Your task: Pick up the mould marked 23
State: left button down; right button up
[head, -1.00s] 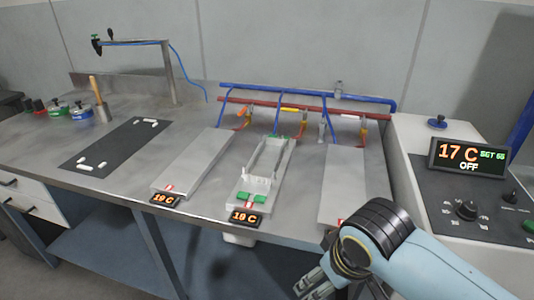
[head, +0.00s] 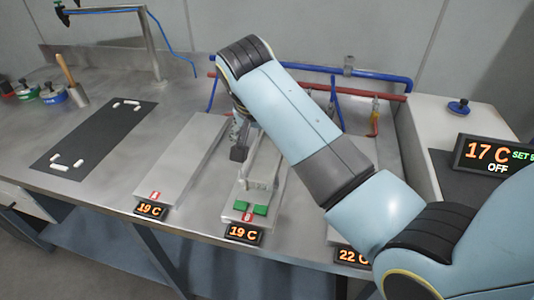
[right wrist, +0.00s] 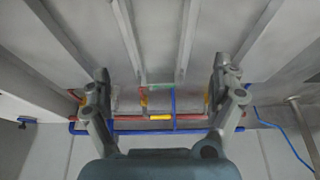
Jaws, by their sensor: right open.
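A long grey mould (head: 264,168) with raised side walls lies on the middle plate, partly hidden behind my right arm. I cannot read a number 23 on it. Green blocks (head: 252,208) sit at its near end. My right gripper (head: 241,143) is open, by the mould's left side in the head view and apparently above it. In the right wrist view the two fingers of the gripper (right wrist: 161,85) are spread wide, with the long walls of the mould (right wrist: 160,45) running between them. Nothing is held. My left gripper is not in view.
A bare plate (head: 187,165) with a 19 C display (head: 150,210) lies to the left. Blue and red pipes (head: 385,80) run behind. A dark mat (head: 95,145) with white pieces is further left. A control box (head: 480,175) stands at right.

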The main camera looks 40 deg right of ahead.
aim_at(268, 156)
jog(key=shift+x, duration=1)
jog(key=x, duration=0.4)
jog(key=shift+d+f, duration=0.25)
jog(key=shift+w+d+f, duration=0.1)
jog(key=shift+w+f, duration=0.1)
jog(key=shift+f, duration=0.2)
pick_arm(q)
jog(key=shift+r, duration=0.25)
pick_arm(e)
jog(key=shift+c, duration=0.2)
jog(key=c, duration=0.7)
jog(key=shift+s, duration=0.1)
jog(key=c, duration=0.9)
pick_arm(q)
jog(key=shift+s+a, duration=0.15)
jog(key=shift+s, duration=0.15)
pick_arm(e)
jog(key=shift+r, duration=0.1)
jog(key=shift+c, duration=0.8)
